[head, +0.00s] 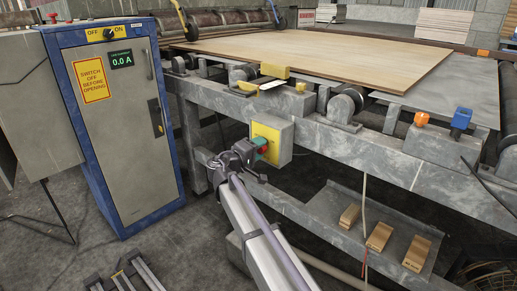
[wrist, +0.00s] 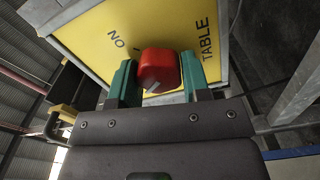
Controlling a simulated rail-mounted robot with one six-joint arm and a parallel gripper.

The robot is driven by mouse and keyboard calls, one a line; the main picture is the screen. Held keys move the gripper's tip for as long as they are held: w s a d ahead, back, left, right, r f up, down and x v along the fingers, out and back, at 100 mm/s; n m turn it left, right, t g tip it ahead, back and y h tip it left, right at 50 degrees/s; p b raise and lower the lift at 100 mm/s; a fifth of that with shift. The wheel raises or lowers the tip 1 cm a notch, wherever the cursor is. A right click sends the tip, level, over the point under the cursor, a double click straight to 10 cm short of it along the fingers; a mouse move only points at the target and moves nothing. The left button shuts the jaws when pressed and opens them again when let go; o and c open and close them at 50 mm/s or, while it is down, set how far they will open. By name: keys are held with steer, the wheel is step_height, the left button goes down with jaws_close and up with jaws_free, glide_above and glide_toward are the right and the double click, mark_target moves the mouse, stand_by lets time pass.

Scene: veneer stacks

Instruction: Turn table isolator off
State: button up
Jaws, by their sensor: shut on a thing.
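The table isolator is a grey box with a yellow face plate (head: 272,135) on the side of the table frame. In the wrist view the plate (wrist: 92,30) carries "ON" and "TABLE" lettering and a short black tick. Its red knob (wrist: 158,68) sits between the green fingers of my gripper (wrist: 158,82). My gripper (head: 258,147) is shut on the knob in the head view too. A pale line on the knob slants across its lower part; which mark it points to I cannot tell. Other lettering on the plate is hidden.
A blue-framed cabinet (head: 130,150) at left has an OFF/ON switch, a 0.0 A display and a warning sign. A veneer sheet (head: 310,52) lies on the table. Orange (head: 421,119) and blue (head: 461,118) parts sit on the frame. Several wooden blocks (head: 379,236) lie on the lower shelf.

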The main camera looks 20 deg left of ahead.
steer(key=shift+n, duration=1.1)
steer(key=o, duration=0.9)
steer(key=v, duration=1.1)
